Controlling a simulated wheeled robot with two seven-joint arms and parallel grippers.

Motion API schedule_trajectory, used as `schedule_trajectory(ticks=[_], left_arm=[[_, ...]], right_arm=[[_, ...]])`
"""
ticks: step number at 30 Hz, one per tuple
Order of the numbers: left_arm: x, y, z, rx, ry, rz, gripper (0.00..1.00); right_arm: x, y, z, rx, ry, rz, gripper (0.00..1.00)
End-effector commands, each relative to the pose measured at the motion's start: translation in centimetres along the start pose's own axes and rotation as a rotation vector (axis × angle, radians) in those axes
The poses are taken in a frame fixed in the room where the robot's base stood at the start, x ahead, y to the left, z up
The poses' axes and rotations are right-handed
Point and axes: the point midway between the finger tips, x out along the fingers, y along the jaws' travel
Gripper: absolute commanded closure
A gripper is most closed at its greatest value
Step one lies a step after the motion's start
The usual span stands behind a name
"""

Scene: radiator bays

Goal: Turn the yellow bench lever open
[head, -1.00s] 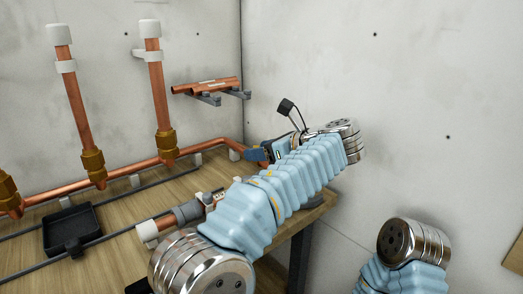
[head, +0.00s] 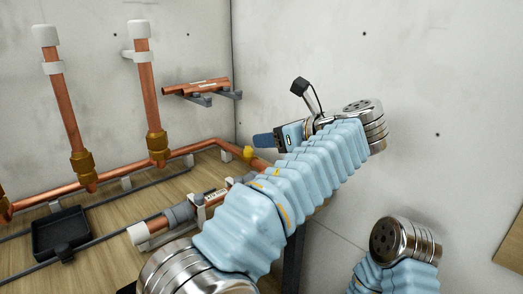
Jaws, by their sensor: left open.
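The yellow lever (head: 248,152) shows as a small yellow piece by the copper pipe at the right end of the bench, near the wall corner. Its exact angle is too small to tell. My left gripper (head: 262,140) is just above and right of it, with one blue finger pointing left. The finger looks apart from the lever. The gripper is open and appears empty; my left forearm hides part of it and the pipe end below. My right gripper is out of view; only part of the right arm shows at the lower right.
A copper pipe (head: 110,180) runs along the back of the bench, with brass fittings (head: 157,146) and two risers. A black tray (head: 60,232) and a clamped pipe with a white end (head: 138,233) lie in front. Copper pipes (head: 195,88) rest on a wall bracket.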

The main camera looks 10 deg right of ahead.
Motion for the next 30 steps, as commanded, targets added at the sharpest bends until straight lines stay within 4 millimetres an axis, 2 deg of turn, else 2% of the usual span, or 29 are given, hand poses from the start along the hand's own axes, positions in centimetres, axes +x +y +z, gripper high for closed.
schedule_trajectory(ticks=[1, 3, 6, 8, 12, 16, 19, 23, 30], left_arm=[[-0.1, 1.0, 1.4, 0.029, -0.005, -0.062, 0.49], [-0.2, 2.2, 2.7, 0.090, -0.012, -0.177, 0.49], [-0.6, 4.5, 3.2, 0.177, -0.018, -0.349, 0.49], [-0.8, 6.0, 2.9, 0.220, -0.019, -0.445, 0.49], [-1.6, 9.1, 1.0, 0.293, -0.017, -0.629, 0.49], [-2.1, 10.8, -0.5, 0.325, -0.015, -0.725, 0.49], [-2.1, 10.9, -1.0, 0.333, -0.014, -0.751, 0.49], [-0.9, 9.8, -1.2, 0.336, -0.013, -0.751, 0.49], [3.1, 6.2, -1.7, 0.336, -0.014, -0.748, 0.49]], right_arm=[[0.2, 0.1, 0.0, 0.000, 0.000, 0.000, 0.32], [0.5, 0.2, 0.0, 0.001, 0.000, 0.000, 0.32], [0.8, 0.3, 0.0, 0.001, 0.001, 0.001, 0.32], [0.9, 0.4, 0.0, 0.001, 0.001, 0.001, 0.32], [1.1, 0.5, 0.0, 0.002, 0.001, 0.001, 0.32], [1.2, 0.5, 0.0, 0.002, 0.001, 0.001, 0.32], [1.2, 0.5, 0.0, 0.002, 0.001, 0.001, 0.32], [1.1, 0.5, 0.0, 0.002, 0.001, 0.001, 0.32], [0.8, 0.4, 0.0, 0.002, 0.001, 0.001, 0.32]])
